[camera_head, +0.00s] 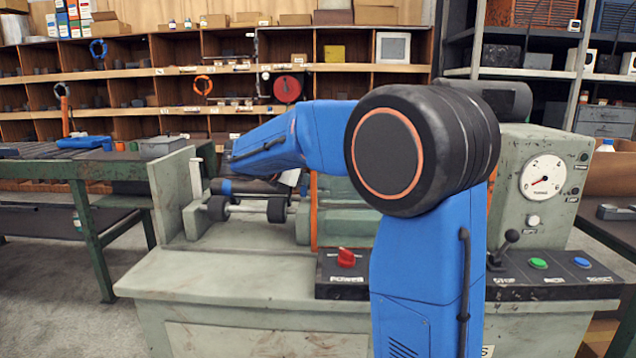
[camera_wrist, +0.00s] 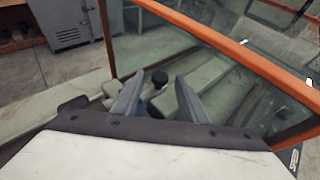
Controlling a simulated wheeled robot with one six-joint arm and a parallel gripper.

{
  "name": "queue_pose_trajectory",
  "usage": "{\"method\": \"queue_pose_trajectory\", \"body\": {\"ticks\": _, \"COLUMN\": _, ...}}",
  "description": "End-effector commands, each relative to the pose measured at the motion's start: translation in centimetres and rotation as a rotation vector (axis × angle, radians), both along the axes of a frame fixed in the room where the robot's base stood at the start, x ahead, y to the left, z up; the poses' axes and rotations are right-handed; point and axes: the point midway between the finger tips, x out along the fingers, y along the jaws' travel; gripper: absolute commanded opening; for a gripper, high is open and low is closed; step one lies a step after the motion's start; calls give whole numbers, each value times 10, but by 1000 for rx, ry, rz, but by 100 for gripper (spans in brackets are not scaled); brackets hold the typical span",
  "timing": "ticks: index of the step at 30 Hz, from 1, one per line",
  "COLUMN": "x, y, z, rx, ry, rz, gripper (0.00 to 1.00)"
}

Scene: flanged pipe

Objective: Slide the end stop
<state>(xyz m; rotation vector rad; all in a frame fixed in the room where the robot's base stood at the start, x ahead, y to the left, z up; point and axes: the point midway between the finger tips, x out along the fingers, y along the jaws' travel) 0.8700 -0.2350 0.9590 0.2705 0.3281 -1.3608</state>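My gripper (camera_wrist: 160,80) is open in the wrist view, one blue-grey finger on each side. A black round knob (camera_wrist: 159,77) shows between the fingertips, with clear space on both sides. I take it to be the end stop's handle, but cannot be sure. I cannot tell how far the knob is from the fingers in depth. In the head view my gripper (camera_head: 222,187) is small and dark at the left of the green machine (camera_head: 220,275), above black rollers (camera_head: 217,208). My arm hides much of the machine's middle.
An orange-framed clear guard (camera_wrist: 225,45) stands close beyond my fingers in the wrist view. A red power knob (camera_head: 346,257), a lever (camera_head: 503,246), green and blue buttons and a gauge (camera_head: 541,177) are on the machine. A green workbench (camera_head: 85,172) stands left.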

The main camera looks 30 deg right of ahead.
Motion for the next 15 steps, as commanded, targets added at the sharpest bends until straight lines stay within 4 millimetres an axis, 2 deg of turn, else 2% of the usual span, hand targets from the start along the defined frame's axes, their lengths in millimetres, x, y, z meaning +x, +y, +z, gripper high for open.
{"method": "queue_pose_trajectory", "body": {"ticks": 6, "x": 2, "y": -14, "z": -6, "rx": 0, "ry": 0, "rz": -1, "gripper": 39}}
{"method": "queue_pose_trajectory", "body": {"ticks": 15, "x": 3, "y": -15, "z": -7, "rx": 0, "ry": 0, "rz": 0, "gripper": 39}}
